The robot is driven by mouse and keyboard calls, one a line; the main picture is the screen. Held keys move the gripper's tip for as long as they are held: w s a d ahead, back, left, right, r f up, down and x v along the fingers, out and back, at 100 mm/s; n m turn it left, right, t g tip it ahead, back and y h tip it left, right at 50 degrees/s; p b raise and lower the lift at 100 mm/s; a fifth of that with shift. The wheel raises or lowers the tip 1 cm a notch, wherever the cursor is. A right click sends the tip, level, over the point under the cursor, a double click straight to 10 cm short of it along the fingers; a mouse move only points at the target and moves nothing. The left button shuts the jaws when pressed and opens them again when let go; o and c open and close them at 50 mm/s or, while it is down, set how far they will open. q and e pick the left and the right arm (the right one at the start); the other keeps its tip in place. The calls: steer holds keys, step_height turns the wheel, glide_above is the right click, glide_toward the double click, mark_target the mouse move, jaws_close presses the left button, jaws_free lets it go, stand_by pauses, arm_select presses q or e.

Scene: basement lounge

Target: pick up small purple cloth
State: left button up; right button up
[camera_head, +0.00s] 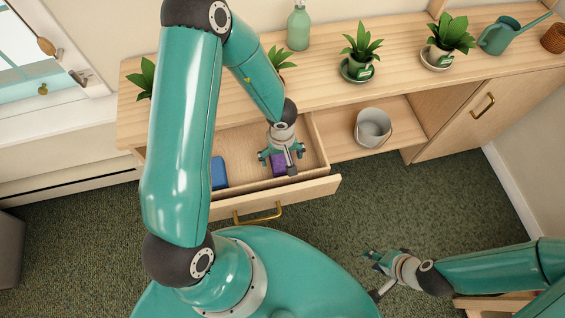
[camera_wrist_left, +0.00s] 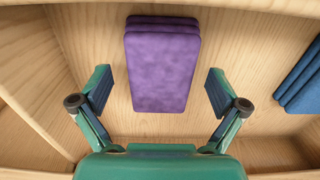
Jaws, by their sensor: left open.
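The small purple cloth (camera_wrist_left: 162,65) is a folded stack lying flat on the floor of the open drawer (camera_head: 315,187). In the head view the purple cloth (camera_head: 279,163) is partly hidden by my left gripper (camera_head: 280,162), which is over it inside the drawer. In the left wrist view my left gripper (camera_wrist_left: 160,95) is open and empty, with one finger on each side of the cloth's near end and a gap on both sides. My right gripper (camera_head: 372,275) is at the lower right, over the carpet, far from the drawer; its jaws look apart.
A folded blue cloth (camera_head: 218,172) lies in the same drawer; it also shows in the left wrist view (camera_wrist_left: 302,82). A metal bucket (camera_head: 373,128) stands on the shelf to the right. Potted plants (camera_head: 361,55), a green bottle (camera_head: 299,27) and a watering can (camera_head: 497,37) stand on top.

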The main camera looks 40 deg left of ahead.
mark_target(281, 158)
arm_select(q)
steer(key=shift+f, duration=0.4)
steer(key=shift+r, duration=0.1)
steer(key=shift+c, duration=0.3)
steer(key=c, duration=1.2)
steer(key=shift+o, duration=0.2)
steer(key=shift+r, duration=0.1)
step_height(281, 158, up, 20)
steer(key=p, duration=1)
steer(key=shift+p, duration=0.3)
